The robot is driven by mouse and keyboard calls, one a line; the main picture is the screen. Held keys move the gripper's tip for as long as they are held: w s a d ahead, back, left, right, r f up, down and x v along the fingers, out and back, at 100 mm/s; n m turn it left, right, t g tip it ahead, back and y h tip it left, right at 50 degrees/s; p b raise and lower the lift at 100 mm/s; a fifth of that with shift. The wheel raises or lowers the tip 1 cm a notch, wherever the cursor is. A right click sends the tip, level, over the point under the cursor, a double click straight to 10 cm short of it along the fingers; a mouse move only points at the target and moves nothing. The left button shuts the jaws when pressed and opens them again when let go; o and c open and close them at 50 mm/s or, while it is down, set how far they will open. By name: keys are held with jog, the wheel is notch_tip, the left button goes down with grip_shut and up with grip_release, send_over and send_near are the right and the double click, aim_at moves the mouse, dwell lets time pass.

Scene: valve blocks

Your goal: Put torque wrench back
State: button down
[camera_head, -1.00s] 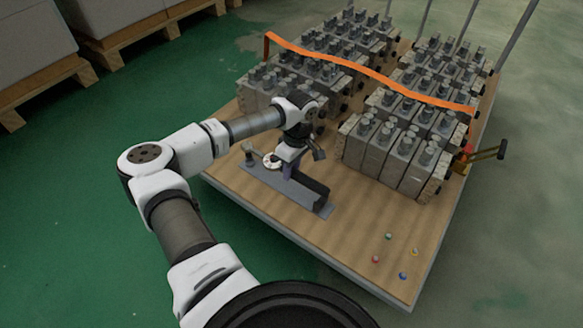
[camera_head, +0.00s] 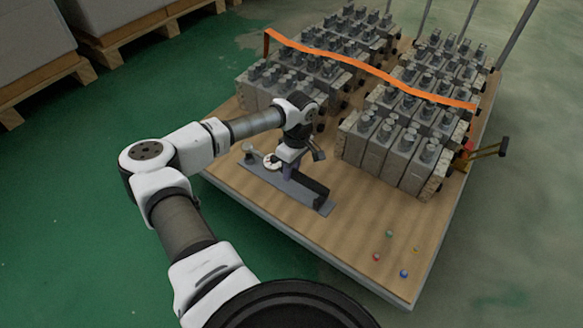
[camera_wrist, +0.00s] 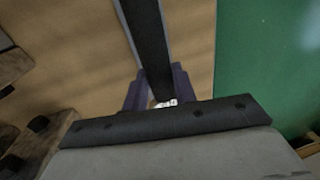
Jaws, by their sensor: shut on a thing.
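My gripper (camera_head: 288,172) points down over a grey holder plate (camera_head: 262,178) on the wooden platform. A black upright block (camera_head: 313,190) stands at the plate's right end, and a small grey post (camera_head: 249,152) stands at its left end. In the wrist view my two purple-grey fingers (camera_wrist: 160,92) are closed in on a thing, taken as the torque wrench, with a small pale piece (camera_wrist: 165,103) showing between them. A long black bar with grey edges (camera_wrist: 147,35) runs away from the fingers. Most of the wrench is hidden; I cannot tell whether it touches the plate.
Rows of grey valve blocks (camera_head: 390,150) stand behind and to the right, with an orange strap (camera_head: 370,72) across them. Small coloured balls (camera_head: 403,273) lie near the front right corner. A yellow and black tool (camera_head: 485,152) sits at the right edge. The front platform is mostly clear.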

jog(key=shift+f, duration=0.25)
jog(key=shift+f+b, duration=0.5)
jog(key=shift+f, duration=0.4)
jog(key=c, duration=1)
grip_release()
jog(key=shift+c, duration=0.2)
notch_tip(320, 180, up, 14)
jog(key=w+d+p, duration=0.1)
jog(key=p, duration=0.3)
jog(key=shift+w+d, duration=0.25)
jog(key=shift+w, duration=0.1)
jog(key=shift+f, duration=0.1)
